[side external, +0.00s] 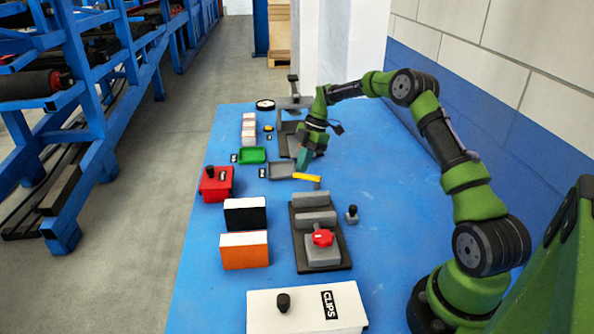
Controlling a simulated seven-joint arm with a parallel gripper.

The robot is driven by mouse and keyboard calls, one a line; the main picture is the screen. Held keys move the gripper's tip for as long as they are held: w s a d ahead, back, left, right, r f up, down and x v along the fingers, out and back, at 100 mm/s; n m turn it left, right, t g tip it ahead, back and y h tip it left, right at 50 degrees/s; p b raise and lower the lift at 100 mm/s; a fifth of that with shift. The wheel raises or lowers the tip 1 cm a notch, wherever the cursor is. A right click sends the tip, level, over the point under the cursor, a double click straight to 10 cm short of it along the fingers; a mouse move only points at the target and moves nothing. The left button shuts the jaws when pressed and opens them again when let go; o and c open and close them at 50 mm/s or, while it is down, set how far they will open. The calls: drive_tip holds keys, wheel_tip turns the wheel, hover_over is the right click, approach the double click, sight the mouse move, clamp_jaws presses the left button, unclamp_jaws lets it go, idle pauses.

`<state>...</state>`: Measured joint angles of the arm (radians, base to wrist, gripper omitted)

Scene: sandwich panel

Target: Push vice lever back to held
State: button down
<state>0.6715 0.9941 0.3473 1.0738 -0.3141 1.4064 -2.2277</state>
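A grey vice-like fixture (314,218) on a dark base plate stands in the middle of the blue table. A red knob (322,238) sits on its near block. A yellow bar (306,177), possibly the lever, lies crosswise at the fixture's far end, next to a small grey post. My gripper (303,162) points down just beyond the yellow bar, beside a grey tray. I cannot tell whether it touches the bar. The fingers are small and seen from the side, so their opening does not show.
A grey tray (281,170), green tray (252,155) and red box (215,184) are left of my gripper. Black (245,215) and orange (244,251) boxes stand left of the fixture. A white CLIPS box (300,310) is in front. The table's right side is mostly clear.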

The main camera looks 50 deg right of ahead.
drive_tip(key=shift+w+a+n, duration=0.1)
drive_tip(key=shift+a+n, duration=0.35)
drive_tip(key=shift+n, duration=0.15)
drive_tip(key=shift+s+d, duration=0.25)
drive_tip(key=shift+s, duration=0.6)
drive_tip(key=w+v, duration=0.1)
drive_tip(key=v, duration=1.6)
drive_tip(key=shift+s, duration=0.2)
